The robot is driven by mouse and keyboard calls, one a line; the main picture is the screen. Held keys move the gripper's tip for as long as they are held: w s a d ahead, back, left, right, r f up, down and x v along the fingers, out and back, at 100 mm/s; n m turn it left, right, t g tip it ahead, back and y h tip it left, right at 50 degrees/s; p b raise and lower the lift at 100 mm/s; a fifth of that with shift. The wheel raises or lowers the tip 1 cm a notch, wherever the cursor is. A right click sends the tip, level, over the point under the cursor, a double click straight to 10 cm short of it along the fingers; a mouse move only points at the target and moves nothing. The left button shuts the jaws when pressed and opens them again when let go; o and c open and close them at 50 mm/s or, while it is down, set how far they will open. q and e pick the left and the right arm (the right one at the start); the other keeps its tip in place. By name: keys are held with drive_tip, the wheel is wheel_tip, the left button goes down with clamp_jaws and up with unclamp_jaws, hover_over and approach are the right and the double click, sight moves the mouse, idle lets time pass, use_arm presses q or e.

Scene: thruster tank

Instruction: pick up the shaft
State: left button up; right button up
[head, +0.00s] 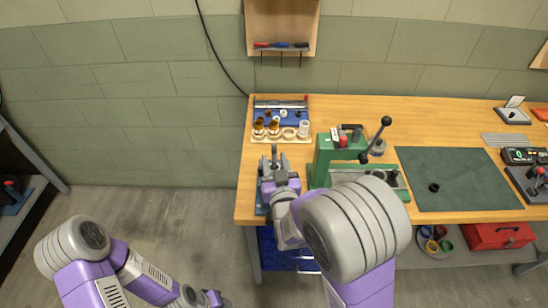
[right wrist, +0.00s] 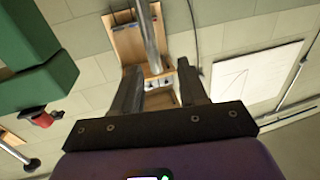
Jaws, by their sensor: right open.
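A grey metal rod, which looks like the shaft (right wrist: 148,32), shows in the right wrist view. It runs down from the top edge to just beyond the space between my fingers. In the head view a thin upright grey piece (head: 274,150) at my right gripper may be the same rod; my gripper and arm hide much there. My right gripper (right wrist: 159,84) is open, with nothing seen between its fingers. In the head view it is over the blue-grey vise (head: 262,208) at the bench's left end. My left arm hangs low off the bench; its gripper (head: 213,298) is too small to read.
A green press (head: 322,158) with a black-knobbed lever stands close right of my right gripper. Behind is a tray (head: 258,137) of rings and cups, with a long grey bar (head: 281,103). A dark green mat (head: 460,180) holds one small black ring and is otherwise clear.

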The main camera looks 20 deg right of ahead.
sight(275, 149)
drive_tip(key=w, duration=0.1)
drive_tip(key=w+d, duration=0.1)
drive_tip(key=w, duration=0.3)
drive_tip(key=shift+w+d+r, duration=0.15)
drive_tip(key=shift+r, duration=0.15)
clamp_jaws()
